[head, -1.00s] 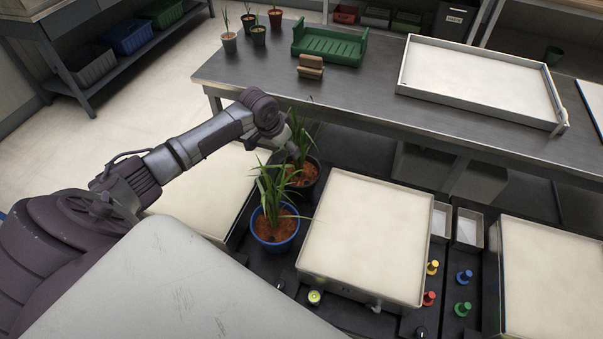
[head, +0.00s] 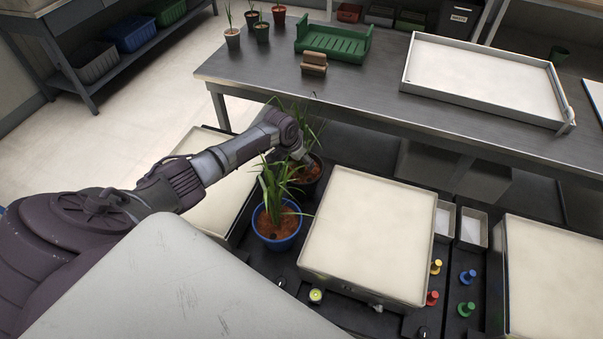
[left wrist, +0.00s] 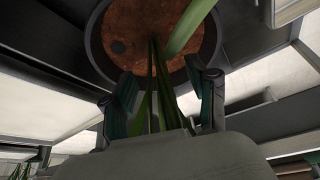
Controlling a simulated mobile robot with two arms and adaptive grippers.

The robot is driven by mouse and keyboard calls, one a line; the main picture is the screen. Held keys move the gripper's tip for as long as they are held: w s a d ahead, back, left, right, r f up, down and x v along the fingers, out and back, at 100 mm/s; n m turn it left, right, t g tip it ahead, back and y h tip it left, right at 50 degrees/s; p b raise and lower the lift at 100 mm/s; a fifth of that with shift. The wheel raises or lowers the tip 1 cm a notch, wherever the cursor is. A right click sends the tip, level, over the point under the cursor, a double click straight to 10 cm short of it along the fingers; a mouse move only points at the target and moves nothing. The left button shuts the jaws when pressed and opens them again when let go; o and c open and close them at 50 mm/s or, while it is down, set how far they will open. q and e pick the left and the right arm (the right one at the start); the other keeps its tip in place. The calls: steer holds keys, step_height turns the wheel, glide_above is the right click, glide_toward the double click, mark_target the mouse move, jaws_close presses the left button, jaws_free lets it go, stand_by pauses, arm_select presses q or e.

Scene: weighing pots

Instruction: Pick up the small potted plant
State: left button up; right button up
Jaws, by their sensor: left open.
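Two leafy plants stand close together on the dark bench, one in a blue pot (head: 277,239) and one in a dark pot (head: 309,185) behind it. My left gripper (head: 305,158) is over the dark pot. In the left wrist view my left gripper (left wrist: 163,92) is open, with green leaves passing between its fingers. That view also shows the dark pot's rim (left wrist: 92,42) and brown soil. I cannot tell whether the fingers touch the plant. Smaller potted plants (head: 233,40) stand at the back table's left end. My right gripper is not in view.
A white-topped scale (head: 367,235) stands right of the blue pot, with coloured knobs (head: 433,298) beside it. A pale panel (head: 212,205) lies to the left. The back table (head: 370,95) holds a green rack (head: 335,45), brown blocks (head: 314,64) and a white tray (head: 480,80).

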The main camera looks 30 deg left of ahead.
arm_select(q)
jaws_close()
steer(key=shift+w+r, duration=0.1)
steer(key=shift+r, duration=0.05)
stand_by(0.4)
